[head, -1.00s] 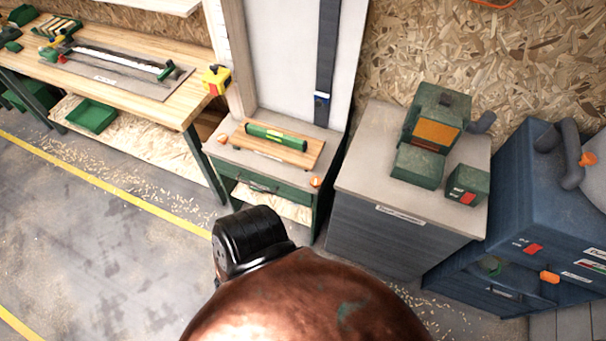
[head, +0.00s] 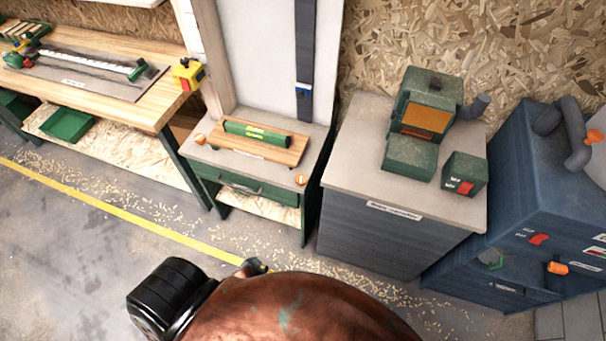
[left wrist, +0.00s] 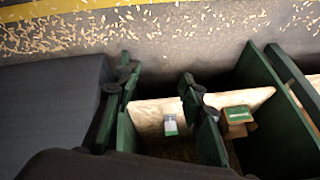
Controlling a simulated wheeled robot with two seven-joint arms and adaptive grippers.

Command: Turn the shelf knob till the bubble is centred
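A green spirit level (head: 257,132) lies on a small wooden board (head: 280,152) on top of the narrow grey-topped stand (head: 235,171). The bubble is too small to make out. My right gripper is not in view.
A workbench (head: 120,98) stands left, with a yellow box (head: 188,74) at its corner. A grey cabinet (head: 400,230) with a green machine (head: 425,105) stands right of the stand, beside a blue cabinet (head: 525,200). The floor in front is open, with wood shavings.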

